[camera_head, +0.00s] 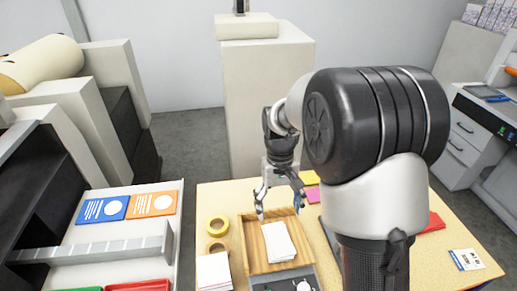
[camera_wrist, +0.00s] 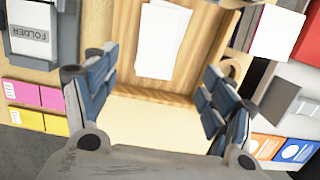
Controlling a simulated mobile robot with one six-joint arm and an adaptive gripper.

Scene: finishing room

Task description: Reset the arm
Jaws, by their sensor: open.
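My gripper (camera_head: 280,205) is open and empty. In the head view it hangs over the far part of a wooden tray (camera_head: 253,251) on the table. My arm covers part of the table to the right of the tray.
A shelf at left holds a blue card (camera_head: 102,208) and an orange card (camera_head: 152,204). A tall beige block (camera_head: 268,90) stands behind the table. A label card (camera_head: 467,259) lies at right.

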